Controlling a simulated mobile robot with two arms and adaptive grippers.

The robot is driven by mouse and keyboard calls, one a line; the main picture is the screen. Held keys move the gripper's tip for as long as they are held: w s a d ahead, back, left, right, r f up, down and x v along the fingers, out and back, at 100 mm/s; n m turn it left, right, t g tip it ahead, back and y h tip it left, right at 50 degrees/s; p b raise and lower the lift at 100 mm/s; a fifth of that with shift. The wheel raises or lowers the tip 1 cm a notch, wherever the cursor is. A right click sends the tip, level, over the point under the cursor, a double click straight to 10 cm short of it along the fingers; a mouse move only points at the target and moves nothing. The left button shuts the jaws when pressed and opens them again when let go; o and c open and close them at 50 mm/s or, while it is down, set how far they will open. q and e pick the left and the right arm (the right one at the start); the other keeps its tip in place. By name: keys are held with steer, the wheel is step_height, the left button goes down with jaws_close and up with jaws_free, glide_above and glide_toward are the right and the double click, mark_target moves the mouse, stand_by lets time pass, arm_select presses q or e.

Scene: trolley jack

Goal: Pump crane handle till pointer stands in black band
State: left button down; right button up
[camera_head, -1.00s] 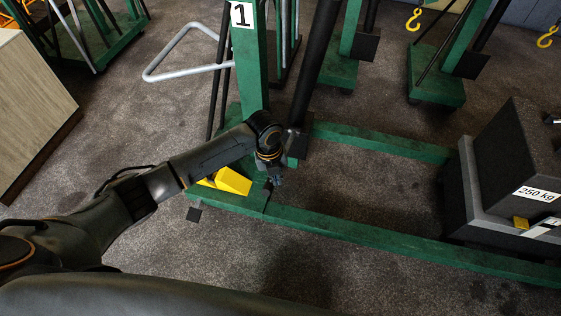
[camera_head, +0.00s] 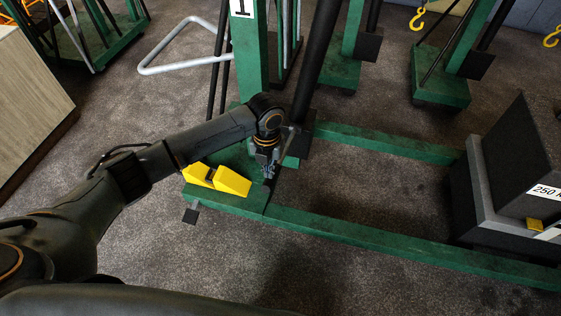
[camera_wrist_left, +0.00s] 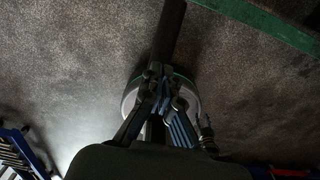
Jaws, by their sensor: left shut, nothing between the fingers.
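The green crane marked 1 (camera_head: 243,50) stands in the head view, its black ram (camera_head: 318,60) leaning beside the mast. My left gripper (camera_head: 268,172) points down at the foot of the mast and ram, just right of the yellow wedges. In the left wrist view its fingers (camera_wrist_left: 162,92) are together with nothing between them. They lie in front of a dark rod (camera_wrist_left: 168,35) and a pale, green-edged round part. A thin grey bar (camera_head: 289,143) shows beside my wrist; I cannot tell if it is the pump handle. I cannot make out the pointer or black band. My right gripper is out of view.
Yellow wedges (camera_head: 232,181) sit on the green base. Green legs (camera_head: 380,237) run right towards dark weights (camera_head: 520,150), one labelled 250 kg. Other green cranes (camera_head: 440,85) stand behind. A wooden cabinet (camera_head: 30,100) is at left. Bare carpet lies in front.

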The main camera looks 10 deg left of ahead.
arm_select(q)
steer(key=shift+f+b, duration=0.4)
steer(key=shift+f, duration=0.35)
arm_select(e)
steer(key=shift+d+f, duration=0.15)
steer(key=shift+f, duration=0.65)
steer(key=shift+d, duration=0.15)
